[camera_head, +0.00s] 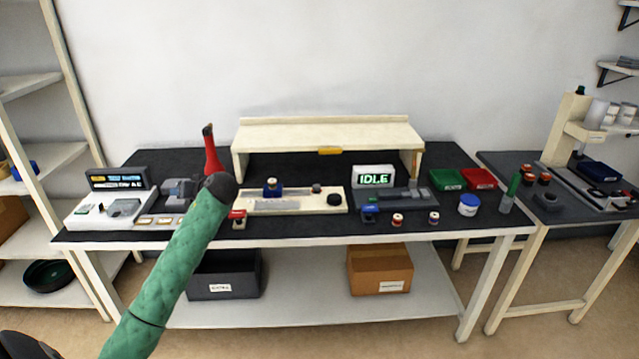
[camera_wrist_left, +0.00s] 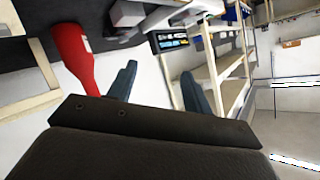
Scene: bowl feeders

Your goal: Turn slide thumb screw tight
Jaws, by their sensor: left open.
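I cannot tell for sure which part is the slide thumb screw. A cream fixture (camera_head: 300,207) at the middle of the bench carries a black round knob (camera_head: 334,199) at its right end and a blue-based knob (camera_head: 272,187) at its left. My left arm, in a green sleeve, reaches up from the lower left and ends in a dark joint left of this fixture. My left gripper (camera_wrist_left: 159,68) shows in the left wrist view, its two fingers apart with nothing between them. Its fingers are hidden in the head view. My right gripper is out of view.
A red bottle (camera_head: 210,152) stands just behind my left arm's end; it also shows left of the fingers in the wrist view (camera_wrist_left: 72,58). A cream raised shelf (camera_head: 328,135) spans the back. An IDLE display (camera_head: 374,177), green bin (camera_head: 446,180) and red bin (camera_head: 479,179) stand right.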

